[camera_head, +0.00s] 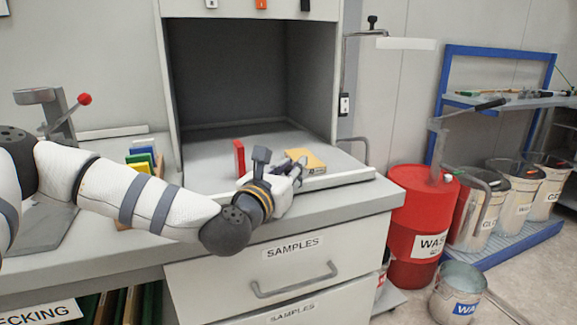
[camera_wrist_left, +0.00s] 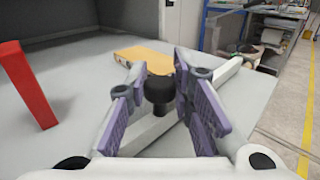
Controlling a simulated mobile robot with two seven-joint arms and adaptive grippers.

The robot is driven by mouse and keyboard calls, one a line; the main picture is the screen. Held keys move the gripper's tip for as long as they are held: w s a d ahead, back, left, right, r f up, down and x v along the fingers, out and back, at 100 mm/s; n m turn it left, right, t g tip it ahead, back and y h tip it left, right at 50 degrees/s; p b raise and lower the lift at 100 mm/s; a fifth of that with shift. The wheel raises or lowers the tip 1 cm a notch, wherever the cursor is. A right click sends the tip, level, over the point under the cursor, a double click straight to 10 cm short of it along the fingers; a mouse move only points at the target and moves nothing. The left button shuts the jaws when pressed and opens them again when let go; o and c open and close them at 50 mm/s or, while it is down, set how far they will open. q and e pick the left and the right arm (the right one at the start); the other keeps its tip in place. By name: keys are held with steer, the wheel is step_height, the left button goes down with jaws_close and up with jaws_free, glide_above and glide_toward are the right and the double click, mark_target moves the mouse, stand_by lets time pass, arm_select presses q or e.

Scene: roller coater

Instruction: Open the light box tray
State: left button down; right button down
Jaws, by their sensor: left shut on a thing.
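The light box (camera_head: 240,70) is a grey open-fronted cabinet on the bench. Its grey tray (camera_head: 205,178) covers the floor and extends forward of the opening, with a pale raised front strip (camera_head: 345,181). My left gripper (camera_head: 294,162) is at the tray's front edge. In the left wrist view, my left gripper (camera_wrist_left: 158,92) is shut on a black round knob (camera_wrist_left: 158,88) at the front strip (camera_wrist_left: 232,72). The knob is hidden behind the gripper in the head view. My right gripper is not in view.
A red block (camera_head: 239,158) and a yellow block (camera_head: 305,162) sit on the tray near my left gripper. A rack of coloured samples (camera_head: 143,160) stands left. The SAMPLES drawer (camera_head: 290,262) is below; a red waste drum (camera_head: 420,210) stands right of the bench.

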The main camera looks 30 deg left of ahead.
arm_select(q)
steer(key=shift+s+d, duration=0.1)
steer(key=shift+d, duration=0.05)
steer(key=c, duration=1.4)
jaws_free()
steer(key=s, duration=0.7)
steer(key=shift+s+d, duration=0.25)
steer(key=shift+f, duration=0.1)
